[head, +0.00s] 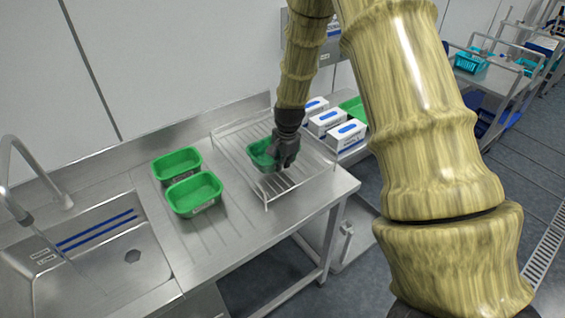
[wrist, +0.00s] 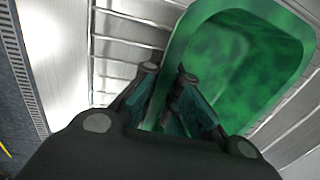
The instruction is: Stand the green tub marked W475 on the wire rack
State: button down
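A green tub (head: 262,156) is at the wire rack (head: 310,187), upright or nearly so. I cannot tell whether its base rests on the wires or hangs just above them. No marking on it is readable. My gripper (head: 283,160) is at its right side, pointing down. In the wrist view the tub (wrist: 245,50) is open and empty, and the fingertips of my gripper (wrist: 168,72) sit on either side of its wall, one outside and one inside, close against it. The rack's wires (wrist: 125,45) show beside the tub.
Two more green tubs (head: 177,164) (head: 194,193) stand on the steel drainer left of the rack, by a sink (head: 85,255) with a tap. White and blue boxes (head: 325,121) and another green container (head: 353,108) are behind the rack. Bare drainer lies in front.

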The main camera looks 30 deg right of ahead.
jog(key=shift+w+f, duration=0.25)
jog(key=shift+f, duration=0.35)
jog(key=shift+s+r, duration=0.2)
jog(key=shift+s, duration=0.05)
jog(key=shift+f, duration=0.25)
jog(key=c, duration=1.6)
grip_release()
jog(key=shift+w, duration=0.1)
jog(key=shift+c, duration=0.2)
jog(key=shift+r, duration=0.1)
jog(key=shift+r, duration=0.2)
notch_tip(320, 180, up, 12)
jog(key=s+b, duration=0.2)
jog(key=b, duration=0.1)
jog(key=shift+f, duration=0.15)
